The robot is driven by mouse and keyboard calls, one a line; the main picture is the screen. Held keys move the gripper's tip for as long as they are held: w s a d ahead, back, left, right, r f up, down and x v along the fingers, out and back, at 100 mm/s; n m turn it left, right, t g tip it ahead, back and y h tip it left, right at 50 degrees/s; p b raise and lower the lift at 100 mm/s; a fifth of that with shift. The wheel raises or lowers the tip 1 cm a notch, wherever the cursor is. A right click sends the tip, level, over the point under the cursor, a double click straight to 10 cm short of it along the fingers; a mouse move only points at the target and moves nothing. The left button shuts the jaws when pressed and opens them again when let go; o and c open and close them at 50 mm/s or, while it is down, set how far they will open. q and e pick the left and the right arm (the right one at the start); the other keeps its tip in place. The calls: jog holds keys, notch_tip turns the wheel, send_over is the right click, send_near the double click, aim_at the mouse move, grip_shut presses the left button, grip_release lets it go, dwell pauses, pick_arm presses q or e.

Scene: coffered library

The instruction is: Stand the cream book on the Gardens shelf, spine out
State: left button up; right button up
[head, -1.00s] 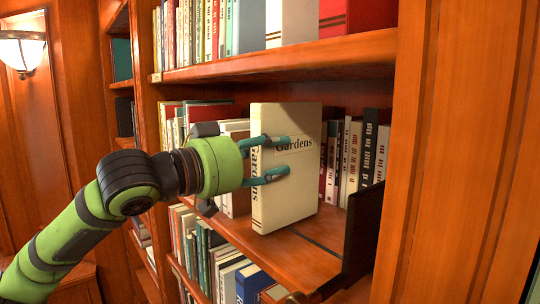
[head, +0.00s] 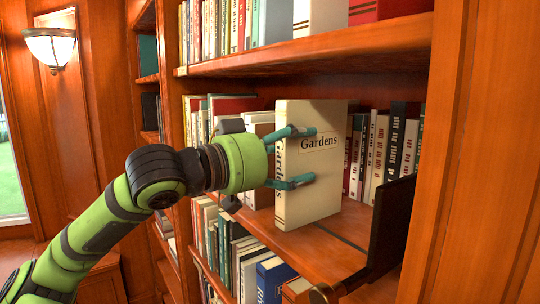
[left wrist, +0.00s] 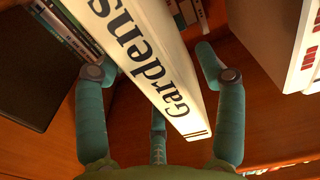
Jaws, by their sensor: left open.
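The cream book (head: 318,180), marked Gardens on cover and spine, stands upright on the middle shelf (head: 312,250). Its spine shows on its left side in the head view. My left gripper (head: 312,155) is open, with two teal fingers spread in front of the cover. In the left wrist view the spine of the cream book (left wrist: 155,62) runs between the open fingers of my left gripper (left wrist: 155,65), with gaps beside it. Any finger behind the book is hidden in the head view. My right gripper is not in view.
A row of books (head: 378,150) stands behind and right of the cream book. A dark upright panel (head: 392,215) is at the right of the shelf. More books (head: 205,108) stand to the left. The upper shelf (head: 320,55) overhangs; bare wood lies right of the book.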

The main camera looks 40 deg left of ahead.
pick_arm(q)
jog(key=v, duration=1.2)
jog(key=shift+r, duration=0.15)
